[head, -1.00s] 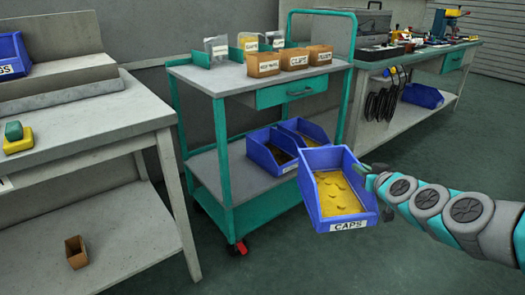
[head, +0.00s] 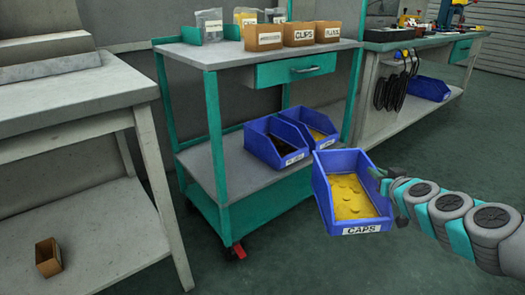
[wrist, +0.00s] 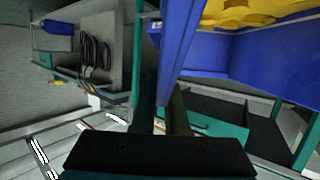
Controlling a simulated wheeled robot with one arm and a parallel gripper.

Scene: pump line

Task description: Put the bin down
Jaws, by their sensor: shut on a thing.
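The blue bin labelled CAPS (head: 362,230), with yellow caps (head: 350,197) inside, is held in the air in front of the green trolley. My gripper (head: 385,182) is shut on the bin's right wall. In the wrist view, the bin (wrist: 250,55) fills the upper right, with its wall running down between the fingers. The bin appears roughly level in the head view. The trolley's lower shelf (head: 215,170) is behind and left of it.
Two blue bins (head: 275,158) (head: 318,130) stand side by side on the trolley's lower shelf, with bare shelf to their left. Small cardboard boxes (head: 300,35) stand on the trolley top. A grey bench (head: 70,110) is at left, with a small brown box (head: 48,257) on its lower shelf.

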